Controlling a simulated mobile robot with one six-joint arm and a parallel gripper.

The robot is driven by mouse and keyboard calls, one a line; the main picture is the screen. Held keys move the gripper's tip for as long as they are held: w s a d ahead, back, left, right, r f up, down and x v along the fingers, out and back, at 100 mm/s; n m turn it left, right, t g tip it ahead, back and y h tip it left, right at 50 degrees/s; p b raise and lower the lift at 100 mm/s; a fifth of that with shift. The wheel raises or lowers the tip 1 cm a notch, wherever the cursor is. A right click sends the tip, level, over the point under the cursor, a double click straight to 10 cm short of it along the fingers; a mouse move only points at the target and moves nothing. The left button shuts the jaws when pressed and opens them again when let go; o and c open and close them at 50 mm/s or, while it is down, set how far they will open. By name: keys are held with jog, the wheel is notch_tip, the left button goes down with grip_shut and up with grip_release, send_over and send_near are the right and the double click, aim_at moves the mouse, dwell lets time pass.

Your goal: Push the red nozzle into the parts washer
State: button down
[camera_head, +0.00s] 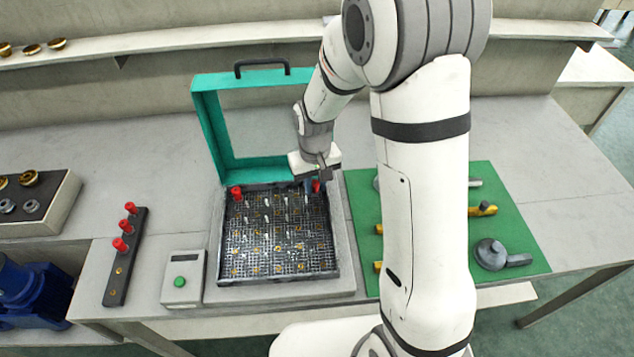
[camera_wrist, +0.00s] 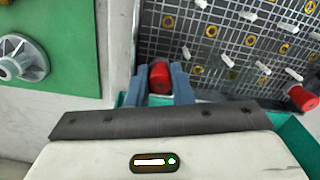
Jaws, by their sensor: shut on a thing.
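The parts washer (camera_head: 345,262) stands open on the bench, its teal lid (camera_head: 207,135) raised. Its dark basket (camera_head: 280,281) holds rows of pale pegs and yellow rings. My gripper (camera_head: 316,183) is at the basket's far right corner, shut on a red nozzle (camera_head: 317,187). In the wrist view the held red nozzle (camera_wrist: 159,77) sits between the two grey-blue fingers. I cannot tell whether it is seated on a peg or above it. Another red nozzle (camera_head: 236,192) stands in the basket's far left corner; it also shows in the wrist view (camera_wrist: 302,97).
A dark rack (camera_head: 115,285) with three red nozzles stands left of the washer. A box with a green button (camera_head: 180,283) is beside it. A green mat (camera_head: 520,240) with metal parts lies right. My arm hides part of the mat.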

jog(key=shift+f+b, duration=0.3)
jog(key=shift+f, duration=0.05)
dwell(0.5)
jog(key=c, duration=1.2)
grip_release()
jog(key=shift+a, duration=0.1)
jog(key=shift+r, duration=0.15)
jog(key=shift+w+r+p, duration=0.15)
jog(key=shift+r+p, duration=0.55)
jog(key=shift+r, duration=0.05)
jog(key=shift+d+r+p, duration=0.2)
jog(key=shift+r+p, duration=0.4)
jog(key=shift+r, duration=0.4)
jog(key=shift+a+r+p, duration=0.1)
jog(key=shift+r+p, duration=0.75)
jog(key=shift+r, duration=0.35)
